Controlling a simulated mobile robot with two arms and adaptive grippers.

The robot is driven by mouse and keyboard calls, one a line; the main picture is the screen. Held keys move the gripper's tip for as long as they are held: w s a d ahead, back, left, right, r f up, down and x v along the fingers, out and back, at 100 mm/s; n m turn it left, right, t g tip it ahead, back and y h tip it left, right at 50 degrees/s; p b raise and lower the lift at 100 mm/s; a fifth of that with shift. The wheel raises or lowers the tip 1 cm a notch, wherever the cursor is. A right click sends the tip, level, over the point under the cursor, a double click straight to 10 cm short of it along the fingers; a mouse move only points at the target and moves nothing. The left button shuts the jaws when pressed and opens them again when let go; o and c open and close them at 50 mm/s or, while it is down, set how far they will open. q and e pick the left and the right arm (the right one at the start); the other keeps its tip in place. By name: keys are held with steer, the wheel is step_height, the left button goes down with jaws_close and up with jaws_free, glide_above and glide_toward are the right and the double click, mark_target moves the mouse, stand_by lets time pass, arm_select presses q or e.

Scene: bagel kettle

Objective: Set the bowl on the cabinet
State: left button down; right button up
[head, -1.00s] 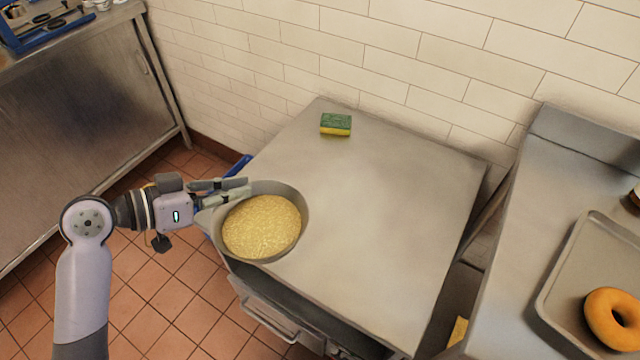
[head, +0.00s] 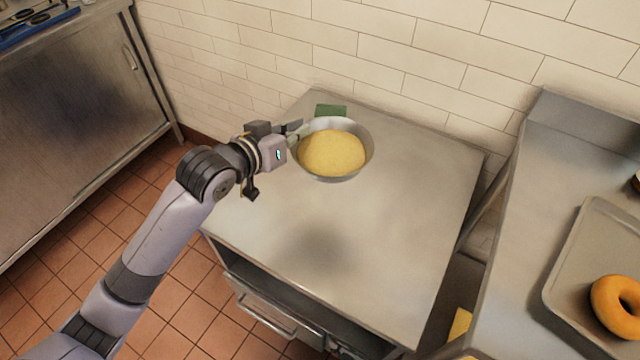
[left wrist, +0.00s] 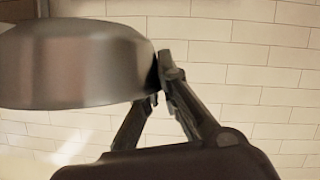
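The grey metal bowl (head: 366,148) holds a yellow grainy filling (head: 332,153). My left gripper (head: 297,133) is shut on the bowl's left rim. The bowl is over the cabinet (head: 400,215), toward its back. A dark shadow on the cabinet top lies apart from it, in front, so the bowl looks held above the surface. In the left wrist view the bowl (left wrist: 75,65) shows side-on between the fingers, roughly level, with the tile wall behind. My right gripper is not in view.
A green sponge (head: 330,110) lies on the cabinet's back edge, partly hidden behind the bowl. The front and right of the cabinet top are clear. A counter at right bears a tray (head: 568,262) with an orange bagel (head: 618,305). A tiled wall (head: 400,50) stands behind.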

arm_select(q)
steer(key=shift+f+b, duration=0.7)
steer(key=shift+f, duration=7.85)
steer(key=shift+f, duration=0.15)
steer(key=c, duration=1.8)
jaws_free()
steer(key=shift+s+a, duration=0.1)
steer(key=v, duration=1.2)
steer(key=shift+p, duration=0.35)
